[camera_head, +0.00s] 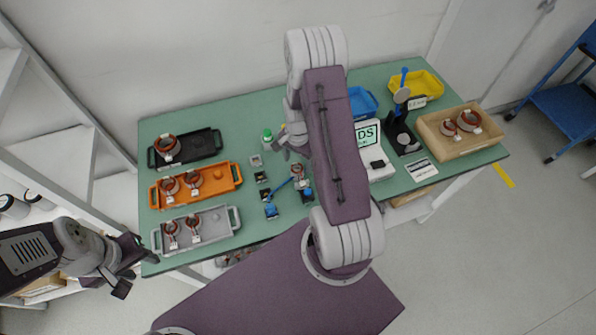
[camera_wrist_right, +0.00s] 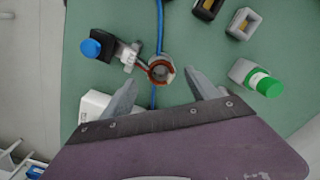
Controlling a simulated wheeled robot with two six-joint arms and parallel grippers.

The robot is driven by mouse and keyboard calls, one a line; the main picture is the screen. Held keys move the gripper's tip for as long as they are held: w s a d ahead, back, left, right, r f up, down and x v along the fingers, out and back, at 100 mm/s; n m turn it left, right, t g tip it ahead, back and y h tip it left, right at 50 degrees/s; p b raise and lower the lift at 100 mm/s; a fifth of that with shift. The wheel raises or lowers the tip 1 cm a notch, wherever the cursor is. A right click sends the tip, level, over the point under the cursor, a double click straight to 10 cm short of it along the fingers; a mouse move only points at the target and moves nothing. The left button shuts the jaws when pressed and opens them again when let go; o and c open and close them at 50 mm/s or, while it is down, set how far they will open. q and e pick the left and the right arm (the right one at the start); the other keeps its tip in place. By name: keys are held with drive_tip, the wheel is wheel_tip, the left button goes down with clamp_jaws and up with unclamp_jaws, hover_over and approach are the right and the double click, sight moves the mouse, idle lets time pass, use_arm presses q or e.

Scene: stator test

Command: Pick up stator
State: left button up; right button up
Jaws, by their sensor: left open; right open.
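A copper-coloured ring-shaped stator (camera_wrist_right: 160,71) lies ahead of my right gripper (camera_wrist_right: 163,79) in the right wrist view, framed between its two open fingertips. No finger visibly grips it. In the head view a small stator (camera_head: 297,170) sits on the green table below my right gripper (camera_head: 283,146), partly crowded by small parts. Other stators stand in the black tray (camera_head: 207,147), the orange tray (camera_head: 224,181), the grey tray (camera_head: 219,226) and the wooden tray (camera_head: 446,152). My left gripper (camera_head: 126,272) is open and empty, off the table's front left corner.
A blue-knobbed fixture (camera_wrist_right: 92,47) stands left of the stator, and a blue cable or rod (camera_wrist_right: 160,28) runs close by it. A green-capped bottle (camera_wrist_right: 262,84) is to the right. A display device (camera_head: 370,137) and blue stand (camera_head: 402,130) are right of my arm.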

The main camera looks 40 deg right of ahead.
sight(297, 170)
wheel_tip(297, 170, down, 3)
drive_tip(key=shift+w+f, duration=0.15)
drive_tip(key=shift+f, duration=0.25)
drive_tip(key=shift+r, duration=0.1)
drive_tip(key=c, duration=0.8)
clamp_jaws()
drive_tip(key=shift+r, duration=0.5)
wheel_tip(297, 170, up, 3)
drive_tip(key=shift+f, duration=0.1)
drive_tip(key=s+d+r+b, duration=0.2)
drive_tip(key=s+d+r, duration=0.4)
drive_tip(key=d, duration=0.3)
drive_tip(key=shift+s+d+r, duration=0.25)
drive_tip(key=shift+s+r, duration=0.15)
drive_tip(key=shift+r, duration=0.2)
